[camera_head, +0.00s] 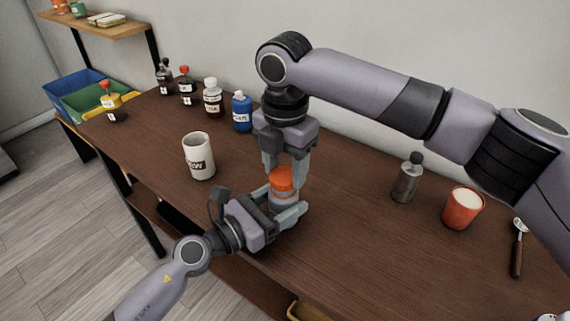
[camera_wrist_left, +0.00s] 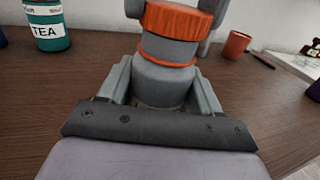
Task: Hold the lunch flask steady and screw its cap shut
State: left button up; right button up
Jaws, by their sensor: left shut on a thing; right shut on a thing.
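The lunch flask (camera_head: 283,198) stands upright near the table's front edge, grey with an orange ring. Its orange cap (camera_head: 281,178) sits on top. In the left wrist view the grey flask body (camera_wrist_left: 163,84) fills the middle, with the ribbed orange cap (camera_wrist_left: 176,22) above a grey neck. My left gripper (camera_head: 288,214) is shut around the lower body from the front left. My right gripper (camera_head: 284,168) points down from above and is shut on the cap, with a finger on either side. The threads are not visible, so I cannot tell how tightly the cap sits.
A white mug (camera_head: 199,156) stands left of the flask. Several bottles, including a blue one (camera_head: 242,112), line the back left. A teal TEA container (camera_wrist_left: 46,25) shows in the wrist view.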

jog(key=shift+f, duration=0.5)
